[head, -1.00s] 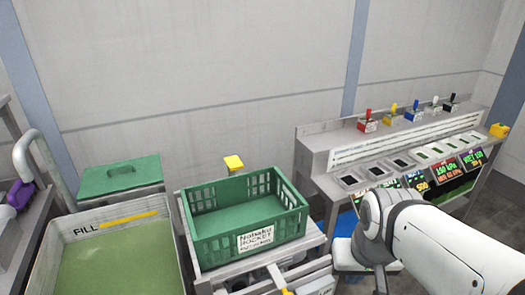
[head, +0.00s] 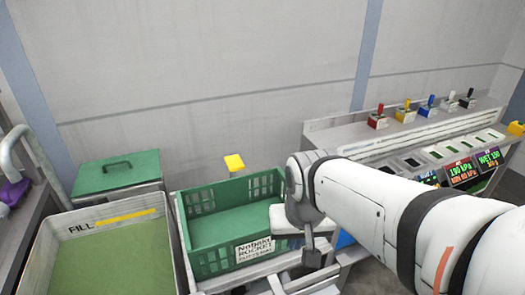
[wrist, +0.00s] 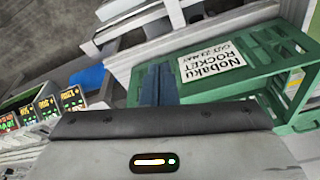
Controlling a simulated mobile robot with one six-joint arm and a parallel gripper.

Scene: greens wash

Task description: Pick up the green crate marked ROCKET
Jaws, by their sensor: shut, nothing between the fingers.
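The green crate (head: 205,266) with a white label reading "Nobaku ROCKET" stands upright on a metal stand in the middle of the head view. Its inside looks empty. My arm covers its right side there. In the wrist view the crate (wrist: 205,92) fills the upper right, with its label upside down. My gripper (wrist: 159,85) shows in the wrist view with its dark fingers together and nothing between them. The fingers are beside the labelled wall; I cannot tell whether they touch it. In the head view my gripper (head: 312,258) is at the crate's front right corner.
A white bin marked FILL (head: 60,232) with a green inside stands left of the crate. A box with a green lid (head: 116,172) is behind it. A control console (head: 420,140) with several coloured switches stands at the right. A yellow object (head: 234,162) is behind the crate.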

